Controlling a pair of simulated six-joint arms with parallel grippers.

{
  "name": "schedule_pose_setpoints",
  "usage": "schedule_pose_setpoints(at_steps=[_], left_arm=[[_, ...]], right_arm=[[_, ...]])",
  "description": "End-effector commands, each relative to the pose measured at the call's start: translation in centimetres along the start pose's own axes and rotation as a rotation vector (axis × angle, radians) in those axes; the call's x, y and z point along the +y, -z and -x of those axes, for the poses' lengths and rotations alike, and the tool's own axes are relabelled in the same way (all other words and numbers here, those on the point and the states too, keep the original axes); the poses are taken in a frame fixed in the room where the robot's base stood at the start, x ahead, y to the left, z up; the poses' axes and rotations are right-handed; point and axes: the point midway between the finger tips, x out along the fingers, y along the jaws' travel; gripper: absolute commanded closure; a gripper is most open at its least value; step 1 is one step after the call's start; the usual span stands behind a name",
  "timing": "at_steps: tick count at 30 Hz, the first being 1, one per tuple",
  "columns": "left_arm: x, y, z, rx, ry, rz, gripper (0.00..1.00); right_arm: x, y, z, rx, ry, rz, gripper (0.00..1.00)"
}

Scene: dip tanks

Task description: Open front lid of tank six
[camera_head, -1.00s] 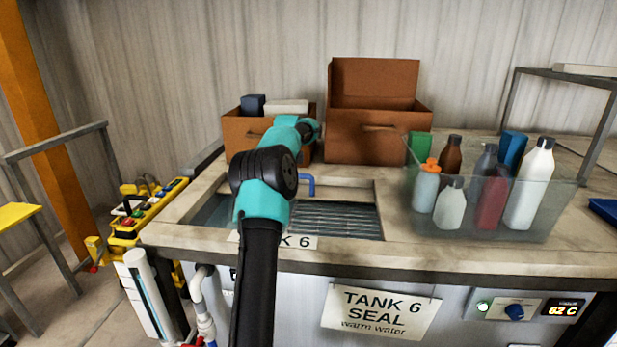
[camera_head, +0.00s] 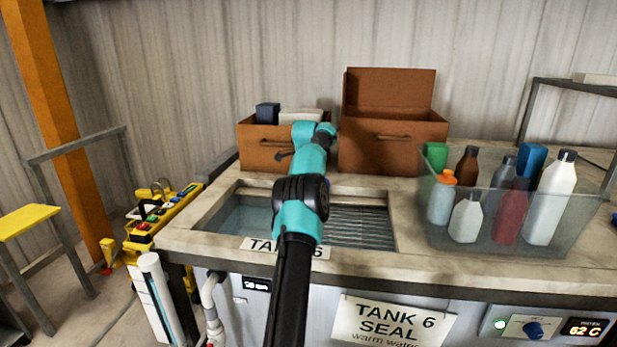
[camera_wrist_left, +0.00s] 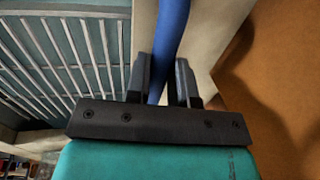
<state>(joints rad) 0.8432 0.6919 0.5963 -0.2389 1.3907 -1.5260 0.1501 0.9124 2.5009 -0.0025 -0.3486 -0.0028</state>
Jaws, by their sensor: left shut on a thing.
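Tank six (camera_head: 190,238) has a pale worktop with a rectangular opening, a "TANK 6 SEAL" sign (camera_head: 400,322) on its front. Water shows at the left of the opening and a slatted metal grille (camera_head: 362,228) at the right; the grille also shows in the wrist view (camera_wrist_left: 62,50). My left arm reaches over the opening, and its gripper is hidden in the head view. In the wrist view my left gripper (camera_wrist_left: 160,80) is shut on a blue bar-like handle (camera_wrist_left: 172,30). I cannot make out the lid or its position. My right gripper is not in view.
Two brown boxes stand behind the opening: a lower one (camera_head: 262,152) holding items, and one with a raised lid (camera_head: 385,150). A clear bin (camera_head: 500,238) of several bottles stands right. A yellow toolbox (camera_head: 165,215) is left of the bench.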

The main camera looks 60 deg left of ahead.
Motion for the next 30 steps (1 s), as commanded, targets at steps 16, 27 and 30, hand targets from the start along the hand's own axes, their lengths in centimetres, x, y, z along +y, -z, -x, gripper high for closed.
schedule_pose_setpoints(at_steps=[16,27,30], left_arm=[[0.0,0.0,0.0,0.000,0.000,0.000,0.53],[0.2,-0.9,2.1,-0.002,0.003,0.010,0.53],[0.3,-1.9,3.8,-0.004,0.004,0.020,0.53]], right_arm=[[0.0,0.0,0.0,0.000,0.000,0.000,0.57],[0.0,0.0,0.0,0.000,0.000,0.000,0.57],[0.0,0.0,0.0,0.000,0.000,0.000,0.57]])
